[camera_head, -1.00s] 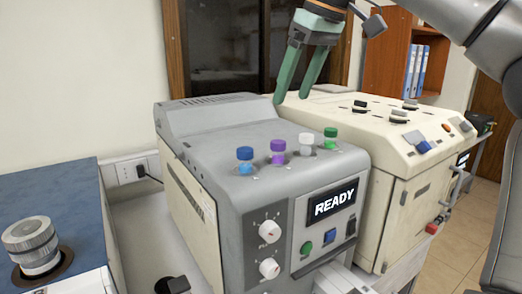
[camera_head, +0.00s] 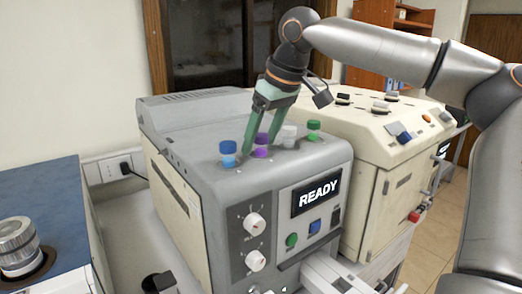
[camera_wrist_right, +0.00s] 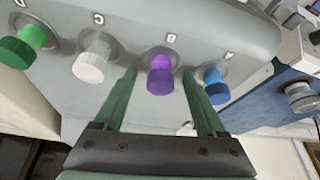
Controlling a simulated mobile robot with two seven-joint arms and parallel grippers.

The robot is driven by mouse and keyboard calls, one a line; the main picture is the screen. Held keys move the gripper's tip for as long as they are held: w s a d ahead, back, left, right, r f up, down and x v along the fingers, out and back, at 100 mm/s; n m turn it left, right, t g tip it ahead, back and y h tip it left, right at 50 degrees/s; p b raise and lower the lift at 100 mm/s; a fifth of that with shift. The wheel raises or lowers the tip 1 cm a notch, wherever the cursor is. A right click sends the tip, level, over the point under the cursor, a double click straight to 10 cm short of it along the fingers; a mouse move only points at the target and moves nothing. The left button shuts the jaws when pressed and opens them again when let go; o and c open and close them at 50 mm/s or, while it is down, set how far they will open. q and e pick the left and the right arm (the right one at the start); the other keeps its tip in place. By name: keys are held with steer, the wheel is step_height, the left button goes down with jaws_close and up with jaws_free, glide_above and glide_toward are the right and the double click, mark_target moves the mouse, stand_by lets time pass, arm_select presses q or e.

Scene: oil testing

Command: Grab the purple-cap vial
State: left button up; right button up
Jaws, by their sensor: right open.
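The purple-cap vial (camera_head: 261,146) stands upright in the top of the grey machine, between a blue-cap vial (camera_head: 228,153) and a white-cap vial (camera_head: 289,136). A green-cap vial (camera_head: 313,130) stands at the right end of the row. My right gripper (camera_head: 261,152) is open and points down at the purple-cap vial. In the right wrist view the purple-cap vial (camera_wrist_right: 160,74) shows between the two green fingers (camera_wrist_right: 158,78), near the letter B, with gaps at both sides. My left gripper is in neither view.
The grey machine (camera_head: 190,125) has a READY display (camera_head: 317,197) and knobs on its front. A cream machine (camera_head: 365,140) stands to its right. The white-cap and blue-cap vials stand close outside the fingers. A blue-topped unit (camera_head: 40,195) is at the left.

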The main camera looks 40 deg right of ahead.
jaws_close()
stand_by(0.6)
